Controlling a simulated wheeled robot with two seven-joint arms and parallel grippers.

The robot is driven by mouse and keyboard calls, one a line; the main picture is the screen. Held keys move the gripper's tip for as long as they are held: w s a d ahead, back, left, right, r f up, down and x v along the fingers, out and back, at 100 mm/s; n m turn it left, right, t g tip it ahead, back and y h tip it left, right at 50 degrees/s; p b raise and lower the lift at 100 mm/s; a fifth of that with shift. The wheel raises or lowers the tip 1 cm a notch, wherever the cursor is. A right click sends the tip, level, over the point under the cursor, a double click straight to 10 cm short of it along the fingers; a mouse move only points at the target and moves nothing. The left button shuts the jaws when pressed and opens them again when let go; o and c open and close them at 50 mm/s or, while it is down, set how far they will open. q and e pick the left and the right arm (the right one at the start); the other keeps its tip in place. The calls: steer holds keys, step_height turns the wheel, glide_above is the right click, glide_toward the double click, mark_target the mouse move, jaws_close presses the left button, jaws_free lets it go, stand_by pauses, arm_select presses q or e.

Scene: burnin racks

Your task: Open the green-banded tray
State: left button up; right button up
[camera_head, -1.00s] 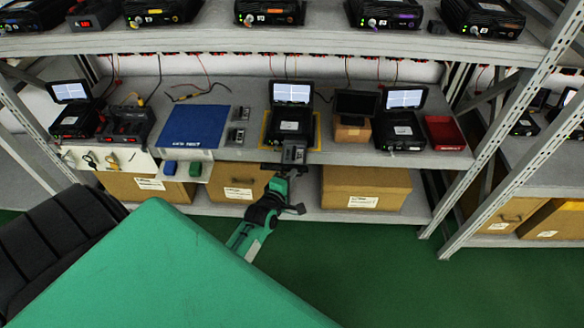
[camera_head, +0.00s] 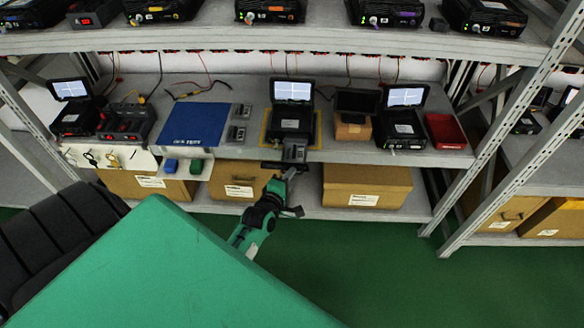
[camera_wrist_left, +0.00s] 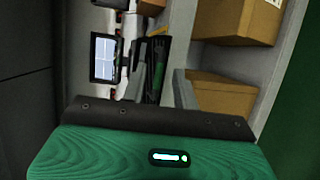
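My left gripper (camera_head: 293,153) is at the front edge of the middle shelf, in front of a black unit (camera_head: 291,121) with a raised lit screen (camera_head: 292,90) on a yellow-edged mat. In the left wrist view its two grey fingers (camera_wrist_left: 159,88) stand apart. A black unit (camera_wrist_left: 150,68) with a thin green strip (camera_wrist_left: 159,72) shows beyond and between them, its lit screen (camera_wrist_left: 104,57) to the left. I cannot tell whether the fingers touch it. No tray with a clear green band can be made out in the head view. My right gripper is not in view.
Several black units with coloured bands stand on the upper shelf (camera_head: 320,38). A blue mat (camera_head: 194,124), another screen unit (camera_head: 402,128) and a red bin (camera_head: 445,131) share the middle shelf. Cardboard boxes (camera_head: 366,183) sit below. The green floor (camera_head: 370,260) in front is clear.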

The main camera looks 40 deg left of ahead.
arm_select(q)
steer(key=v, duration=1.2)
steer(key=shift+s, duration=0.15)
